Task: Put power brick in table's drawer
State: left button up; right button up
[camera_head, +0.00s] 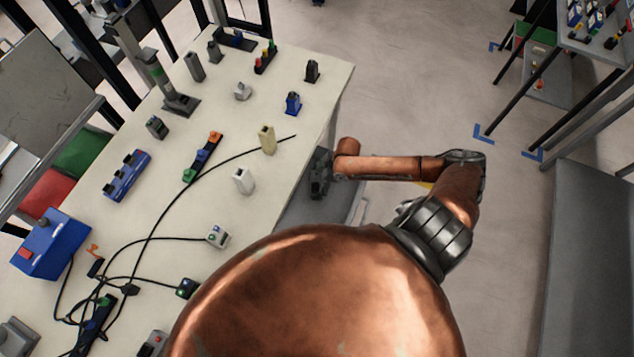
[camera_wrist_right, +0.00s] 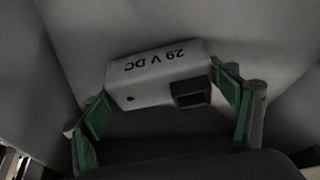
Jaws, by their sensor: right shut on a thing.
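The power brick (camera_wrist_right: 160,75) is a white block marked "29 V DC" with a dark socket, seen in the right wrist view. My right gripper (camera_wrist_right: 168,98) is shut on it, with green pads at both sides. Grey walls of the drawer (camera_wrist_right: 265,45) surround the brick; whether it touches the bottom is unclear. In the head view my right gripper (camera_head: 320,173) is at the right edge of the table (camera_head: 328,90), over the open grey drawer (camera_head: 340,212). The brick is hidden there. My left gripper is not in view.
The tabletop holds several small devices, a blue box (camera_head: 50,243), a blue power strip (camera_head: 127,175) and looping black cables. A white block (camera_head: 243,180) and a beige block (camera_head: 267,139) stand near the drawer side. Floor right of the table is clear; a grey cabinet (camera_head: 595,260) stands far right.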

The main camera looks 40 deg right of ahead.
jog(key=o, duration=1.3)
jog(key=shift+o, duration=0.2)
jog(key=p+v, duration=0.1)
jog(key=v, duration=1.1)
jog(key=shift+p, duration=0.4)
